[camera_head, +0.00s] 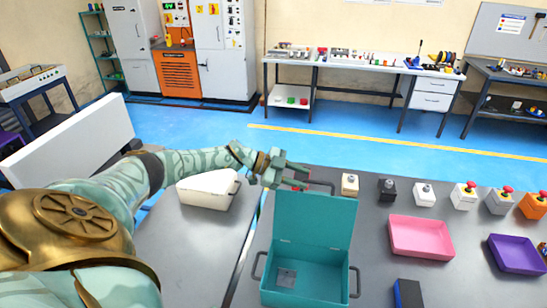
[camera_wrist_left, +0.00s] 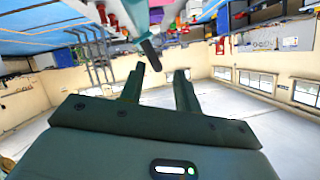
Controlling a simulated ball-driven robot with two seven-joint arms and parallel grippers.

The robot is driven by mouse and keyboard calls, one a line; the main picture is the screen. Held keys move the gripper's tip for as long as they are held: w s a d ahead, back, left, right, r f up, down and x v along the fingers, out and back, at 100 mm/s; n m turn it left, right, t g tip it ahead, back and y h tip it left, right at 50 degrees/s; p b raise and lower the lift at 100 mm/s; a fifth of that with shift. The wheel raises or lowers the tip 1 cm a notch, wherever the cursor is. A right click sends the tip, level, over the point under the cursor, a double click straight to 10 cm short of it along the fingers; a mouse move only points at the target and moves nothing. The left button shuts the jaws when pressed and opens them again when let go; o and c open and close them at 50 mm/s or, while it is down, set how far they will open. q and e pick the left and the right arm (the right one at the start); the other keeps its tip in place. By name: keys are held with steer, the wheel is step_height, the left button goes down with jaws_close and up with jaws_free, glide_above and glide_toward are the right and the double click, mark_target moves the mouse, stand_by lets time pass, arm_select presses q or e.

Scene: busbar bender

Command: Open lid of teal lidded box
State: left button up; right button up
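The teal lidded box (camera_head: 312,289) stands on the dark grey table at the bottom middle of the head view. Its teal lid (camera_head: 314,218) stands raised at the back edge, and I see into the box, where a small grey square (camera_head: 286,277) lies on the floor. My left gripper (camera_head: 298,175) is just above and behind the lid's top edge. In the left wrist view its two fingers (camera_wrist_left: 158,82) are apart with nothing held between them. A dark bar (camera_wrist_left: 150,54) shows beyond the fingertips; I cannot tell what it is. My right gripper is not in view.
A pink tray (camera_head: 420,238), a purple tray (camera_head: 517,254) and a blue-black block (camera_head: 408,293) lie to the right. Several button and switch boxes, including a beige one (camera_head: 350,185), line the back edge. A white case (camera_head: 207,190) sits on the left table.

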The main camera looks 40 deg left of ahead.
arm_select(q)
steer(key=b+v, duration=0.1)
steer(key=v, duration=1)
steer(key=shift+a+b, duration=0.25)
steer(key=shift+b, duration=0.1)
steer(key=shift+s+r, duration=0.1)
steer(key=shift+s, duration=0.05)
